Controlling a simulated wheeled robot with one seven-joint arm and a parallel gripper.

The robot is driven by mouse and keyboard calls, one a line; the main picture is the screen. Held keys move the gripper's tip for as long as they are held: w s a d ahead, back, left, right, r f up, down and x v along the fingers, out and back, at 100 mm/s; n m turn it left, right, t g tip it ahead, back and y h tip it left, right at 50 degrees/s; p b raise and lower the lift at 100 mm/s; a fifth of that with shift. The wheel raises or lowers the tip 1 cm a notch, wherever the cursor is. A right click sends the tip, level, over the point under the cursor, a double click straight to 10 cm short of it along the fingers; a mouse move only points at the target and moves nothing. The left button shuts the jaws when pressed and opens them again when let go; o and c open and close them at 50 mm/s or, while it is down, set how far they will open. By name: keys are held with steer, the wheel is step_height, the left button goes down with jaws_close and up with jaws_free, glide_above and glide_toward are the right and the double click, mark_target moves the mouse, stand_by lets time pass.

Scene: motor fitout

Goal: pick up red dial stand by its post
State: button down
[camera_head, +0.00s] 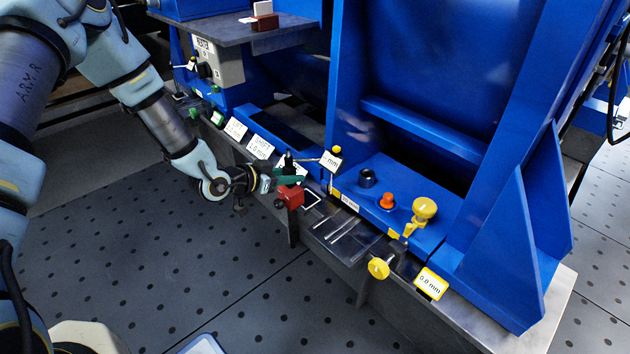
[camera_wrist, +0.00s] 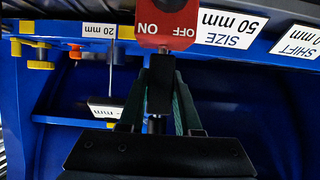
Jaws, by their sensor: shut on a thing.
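The red dial stand (camera_head: 290,196) has a red block base, seen at the front edge of the long metal ledge in the head view. In the wrist view its red base (camera_wrist: 168,24) is at the top, with ON and OFF printed in white. My gripper (camera_head: 286,176) is just above the base in the head view. In the wrist view my gripper's green fingers (camera_wrist: 160,85) close in on the post just beyond the base. I cannot tell whether the base touches the ledge.
The metal ledge (camera_head: 340,238) runs along the blue machine frame (camera_head: 445,90). Size cards such as the 0.8 mm card (camera_head: 431,283), a yellow knob (camera_head: 378,268), an orange cap (camera_head: 387,201) and a black cylinder (camera_head: 367,178) stand nearby. The dotted floor (camera_head: 170,270) in front is clear.

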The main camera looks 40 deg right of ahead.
steer(key=shift+w+a+r, duration=0.15)
steer(key=shift+a, duration=1.35)
steer(key=shift+w+a+r+p, duration=0.1)
steer(key=shift+a+r+p, duration=1.85)
steer(key=shift+r, duration=0.05)
steer(key=shift+w, duration=0.1)
